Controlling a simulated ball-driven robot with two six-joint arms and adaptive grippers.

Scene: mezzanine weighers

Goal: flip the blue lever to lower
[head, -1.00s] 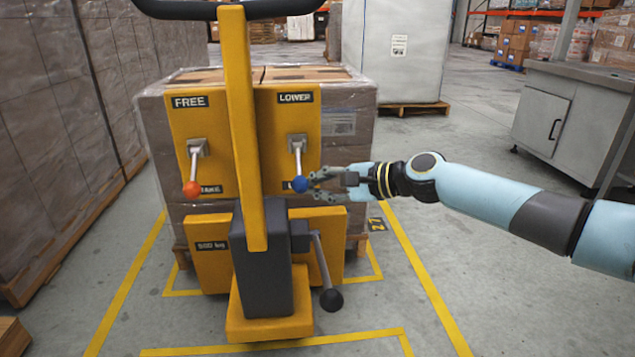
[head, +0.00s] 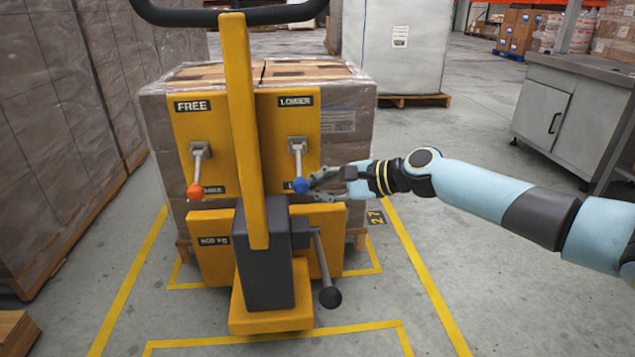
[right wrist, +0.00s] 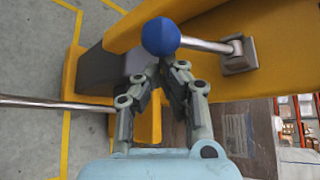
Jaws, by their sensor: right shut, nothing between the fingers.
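The blue lever (head: 298,163) hangs from its square mount on the yellow panel, pointing down. Its blue knob (head: 300,186) is at the bottom end, beside a lower label that is partly hidden. A LOWER label (head: 296,101) is above the mount. In the right wrist view the blue knob (right wrist: 161,36) and its metal rod (right wrist: 208,46) are just beyond the fingertips. My right gripper (head: 311,184) is shut and empty, close to the right of the knob; I cannot tell whether it touches. My left gripper is out of view.
An orange-knobbed lever (head: 197,170) hangs under the FREE label on the left. The yellow mast (head: 242,130) stands between the levers, and a black-knobbed crank (head: 330,297) sits below. Wrapped boxes (head: 350,130) stand behind the panel.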

